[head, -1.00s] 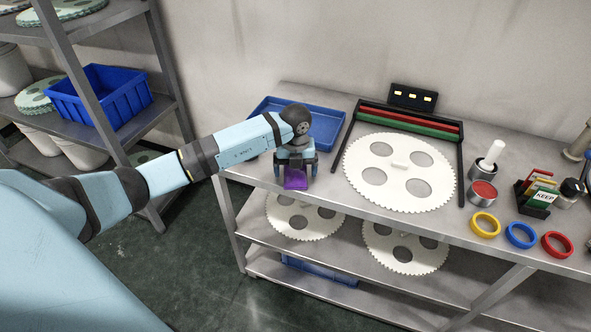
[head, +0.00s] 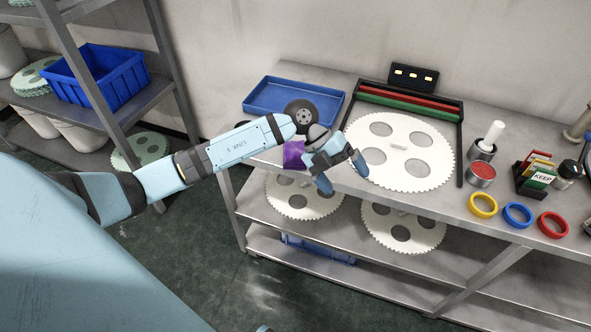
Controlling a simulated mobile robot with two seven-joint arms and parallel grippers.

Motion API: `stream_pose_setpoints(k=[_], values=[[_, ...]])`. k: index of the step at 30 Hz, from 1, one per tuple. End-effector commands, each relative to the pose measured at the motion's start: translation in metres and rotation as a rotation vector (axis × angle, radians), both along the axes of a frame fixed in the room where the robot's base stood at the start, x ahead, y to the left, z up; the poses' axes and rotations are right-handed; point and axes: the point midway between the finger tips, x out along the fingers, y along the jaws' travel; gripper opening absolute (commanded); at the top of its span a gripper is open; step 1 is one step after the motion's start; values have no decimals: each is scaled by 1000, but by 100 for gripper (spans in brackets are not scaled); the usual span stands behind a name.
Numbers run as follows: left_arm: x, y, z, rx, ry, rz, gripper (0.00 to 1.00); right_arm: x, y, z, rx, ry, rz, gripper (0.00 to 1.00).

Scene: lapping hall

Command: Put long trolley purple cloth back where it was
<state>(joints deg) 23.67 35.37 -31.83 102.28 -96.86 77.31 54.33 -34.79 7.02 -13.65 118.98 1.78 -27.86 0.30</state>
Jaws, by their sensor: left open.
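The purple cloth (head: 293,154) lies on the top shelf of the long metal trolley (head: 335,178), near its left front edge, in front of the blue tray (head: 262,92). Part of it is hidden by my left arm and gripper. My left gripper (head: 345,186) is open and empty, just right of the cloth and apart from it, over the trolley's front edge. Its fingers point down and to the right. My right gripper is not in view.
A large white toothed disc (head: 400,178) lies right of my gripper, before a rack with red and green bars (head: 410,107). Yellow (head: 483,205), blue (head: 517,214) and red (head: 553,224) rings lie further right. A shelf with a blue crate (head: 97,80) stands at left.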

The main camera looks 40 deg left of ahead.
Motion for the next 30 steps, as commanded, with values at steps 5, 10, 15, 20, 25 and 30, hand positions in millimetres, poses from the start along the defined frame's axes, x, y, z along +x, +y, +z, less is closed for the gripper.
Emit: stream_pose_setpoints(k=[5, 10, 15, 20, 25, 30], values=[[-47, -81, 24, -708, 14, 213, 94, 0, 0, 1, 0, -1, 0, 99], [-55, -68, 25, -1123, 111, 747, 94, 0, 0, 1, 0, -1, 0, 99], [-84, -24, -47, -1160, 354, 1397, 94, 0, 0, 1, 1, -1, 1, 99], [-146, -6, -120, -962, 643, 1798, 94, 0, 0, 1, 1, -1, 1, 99], [-191, -7, -155, -801, 830, 1945, 94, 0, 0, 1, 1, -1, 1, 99], [-198, -7, -160, -770, 863, 1963, 94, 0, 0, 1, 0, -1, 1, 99]])
